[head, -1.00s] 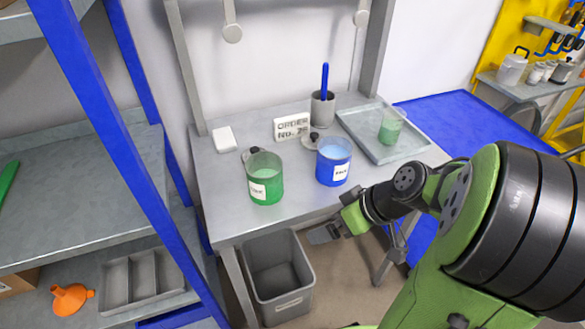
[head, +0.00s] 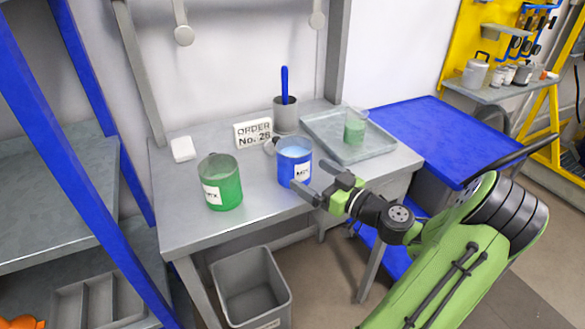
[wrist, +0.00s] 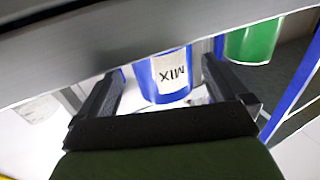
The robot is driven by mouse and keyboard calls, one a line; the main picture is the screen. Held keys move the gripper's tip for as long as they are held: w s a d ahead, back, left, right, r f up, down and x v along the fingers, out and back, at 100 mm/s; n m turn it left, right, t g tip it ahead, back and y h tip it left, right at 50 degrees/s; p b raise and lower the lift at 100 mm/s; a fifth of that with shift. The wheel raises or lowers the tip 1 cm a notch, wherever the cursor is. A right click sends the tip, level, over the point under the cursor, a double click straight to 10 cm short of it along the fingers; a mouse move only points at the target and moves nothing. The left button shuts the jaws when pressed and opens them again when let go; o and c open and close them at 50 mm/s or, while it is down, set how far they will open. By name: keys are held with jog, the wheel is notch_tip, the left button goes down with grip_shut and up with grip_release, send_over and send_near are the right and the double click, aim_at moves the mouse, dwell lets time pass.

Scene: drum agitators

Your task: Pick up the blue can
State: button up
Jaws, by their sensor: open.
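The blue can (head: 294,163) stands upright on the grey table, with a white MIX label and light blue contents. In the wrist view the blue can (wrist: 163,67) shows ahead between my two fingers, its label upside down. My gripper (head: 320,181) is open and empty, just in front and to the right of the blue can at about its height. Its fingers (wrist: 158,85) point toward the can. In the head view the left fingertip is close to the can's lower side; I cannot tell whether it touches.
A green can (head: 221,182) stands left of the blue one. Behind are an order sign (head: 253,133), a grey cup (head: 286,116) with a blue stick, and a tray (head: 318,120) holding a clear green-filled beaker (head: 355,127). A grey bin (head: 252,286) stands below the table's front edge.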

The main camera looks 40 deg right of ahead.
aim_at(294, 165)
jog(key=w, duration=0.6)
jog(key=shift+w+a+b, duration=0.3)
jog(key=shift+w, duration=0.1)
jog(key=c, duration=1)
jog(key=shift+c, duration=0.3)
jog(key=shift+r, duration=0.1)
